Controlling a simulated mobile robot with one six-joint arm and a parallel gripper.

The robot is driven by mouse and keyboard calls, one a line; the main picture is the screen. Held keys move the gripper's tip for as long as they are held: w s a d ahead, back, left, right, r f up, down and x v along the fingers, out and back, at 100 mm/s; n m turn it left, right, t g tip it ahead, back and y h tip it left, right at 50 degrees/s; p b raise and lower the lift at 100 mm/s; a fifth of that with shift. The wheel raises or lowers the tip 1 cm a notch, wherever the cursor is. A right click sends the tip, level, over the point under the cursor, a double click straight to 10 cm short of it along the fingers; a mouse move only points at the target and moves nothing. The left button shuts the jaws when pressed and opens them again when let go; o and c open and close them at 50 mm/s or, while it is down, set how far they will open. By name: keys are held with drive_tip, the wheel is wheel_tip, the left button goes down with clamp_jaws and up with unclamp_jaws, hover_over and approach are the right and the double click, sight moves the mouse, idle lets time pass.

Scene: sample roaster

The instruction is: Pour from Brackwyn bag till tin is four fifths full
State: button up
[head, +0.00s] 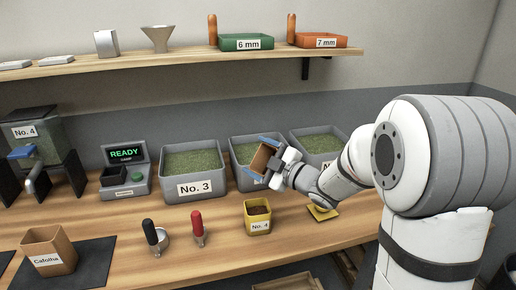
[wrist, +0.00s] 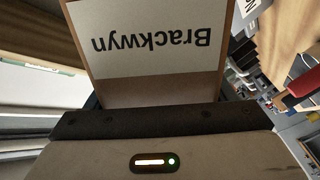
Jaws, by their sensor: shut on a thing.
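My gripper (head: 265,160) is shut on the Brackwyn bag (head: 262,158), a brown box-shaped bag. In the wrist view the bag (wrist: 155,92) shows its white label upside down. In the head view the bag is tilted and held in the air above the bench, behind the small yellow tin. The yellow tin (head: 258,226), labelled No. 4, stands upright on the bench with dark brown contents below its rim; their exact level is hard to tell. No stream shows between bag and tin. The bag's inside is not clearly visible.
Grey bins of green beans, including the No. 3 bin (head: 196,189), line the back. The Cafolha bag (head: 48,252) stands front left. A yellow piece (head: 322,213) lies right of the tin.

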drive_tip(key=r+m+p, duration=0.1)
drive_tip(key=p, duration=0.1)
drive_tip(key=m+p, duration=0.1)
drive_tip(key=p, duration=0.2)
drive_tip(key=r+m+p, duration=0.1)
drive_tip(key=p, duration=0.1)
drive_tip(key=shift+w+d+r+m, duration=0.3)
drive_tip(key=shift+w+r+m, duration=0.05)
drive_tip(key=shift+m, duration=0.05)
drive_tip(key=m+p, duration=0.1)
drive_tip(key=m, duration=0.2)
drive_tip(key=m+p, duration=0.1)
drive_tip(key=shift+w+d+f+m+p, duration=0.15)
drive_tip(key=shift+f+m+p, duration=0.2)
drive_tip(key=shift+m, duration=0.05)
drive_tip(key=shift+f+m, duration=0.15)
drive_tip(key=shift+m, duration=0.45)
